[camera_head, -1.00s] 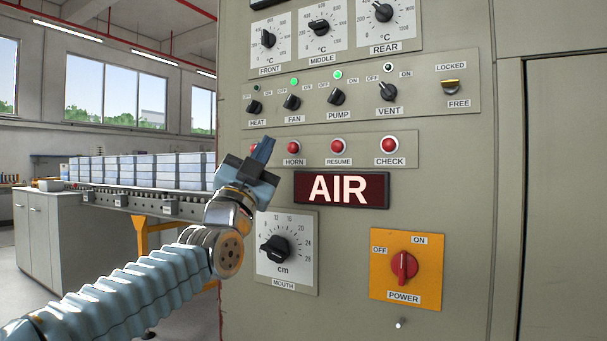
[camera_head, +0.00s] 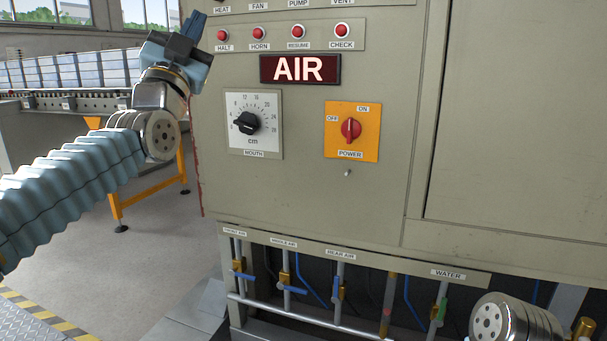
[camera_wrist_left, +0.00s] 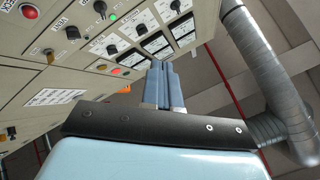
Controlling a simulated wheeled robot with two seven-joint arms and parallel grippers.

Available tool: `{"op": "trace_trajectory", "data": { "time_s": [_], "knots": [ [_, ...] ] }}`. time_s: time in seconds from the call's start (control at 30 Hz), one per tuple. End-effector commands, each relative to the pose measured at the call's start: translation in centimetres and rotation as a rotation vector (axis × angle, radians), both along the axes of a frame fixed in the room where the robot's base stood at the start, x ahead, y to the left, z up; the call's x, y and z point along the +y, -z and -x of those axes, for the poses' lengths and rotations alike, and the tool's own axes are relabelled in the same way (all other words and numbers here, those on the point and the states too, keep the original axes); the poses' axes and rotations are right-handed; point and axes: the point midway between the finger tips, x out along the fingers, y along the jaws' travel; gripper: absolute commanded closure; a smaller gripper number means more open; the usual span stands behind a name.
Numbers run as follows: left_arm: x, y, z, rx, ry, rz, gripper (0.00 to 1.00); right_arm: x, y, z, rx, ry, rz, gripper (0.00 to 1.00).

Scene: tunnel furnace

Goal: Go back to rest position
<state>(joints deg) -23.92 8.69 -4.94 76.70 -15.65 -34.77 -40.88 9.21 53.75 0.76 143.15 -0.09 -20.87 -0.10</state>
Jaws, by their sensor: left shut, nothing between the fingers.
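My left gripper (camera_head: 195,24) is shut and empty, raised at the upper left beside the left edge of the furnace panel (camera_head: 300,195). Its fingers point up in the head view. In the left wrist view, the closed blue fingers (camera_wrist_left: 166,86) stand together with nothing between them, and the panel's knobs and lamps show beyond, tilted. A metal joint of my right arm (camera_head: 515,322) shows at the bottom right; my right gripper is out of view.
Red buttons (camera_head: 341,31), the AIR sign (camera_head: 300,69), the mouth dial (camera_head: 247,123) and the red power switch (camera_head: 351,129) are on the panel. Pipes with valves (camera_head: 286,282) run below. A conveyor (camera_head: 62,103) stands at left; the floor (camera_head: 150,255) before it is clear.

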Motion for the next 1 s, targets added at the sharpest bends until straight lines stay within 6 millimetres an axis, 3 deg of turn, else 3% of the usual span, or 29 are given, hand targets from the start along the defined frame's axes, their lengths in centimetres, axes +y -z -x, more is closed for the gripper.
{"op": "trace_trajectory", "data": {
  "time_s": [0.27, 0.47, 0.67, 0.77, 0.87, 1.0],
  "knots": [
    [-0.9, 3.1, -2.4, 0.077, 0.022, 0.000, 1.00, 0.0, -0.2, 0.0, 0.000, 0.000, 0.000, 0.57],
    [-1.9, 6.8, -4.8, 0.165, 0.046, 0.003, 1.00, 0.0, -0.5, 0.0, 0.000, 0.000, 0.000, 0.57],
    [-3.2, 13.6, -8.3, 0.321, 0.084, 0.015, 1.00, 0.0, -0.9, 0.0, 0.000, 0.000, 0.000, 0.57],
    [-3.9, 18.4, -10.2, 0.427, 0.106, 0.029, 1.00, 0.0, -1.2, 0.0, 0.000, 0.000, 0.000, 0.57],
    [-4.6, 25.1, -12.0, 0.573, 0.129, 0.051, 1.00, 0.0, -1.5, 0.0, 0.000, 0.000, 0.000, 0.57],
    [-5.2, 37.3, -13.2, 0.835, 0.157, 0.110, 1.00, 0.0, -2.2, 0.0, 0.000, 0.000, 0.000, 0.57]
  ]
}}
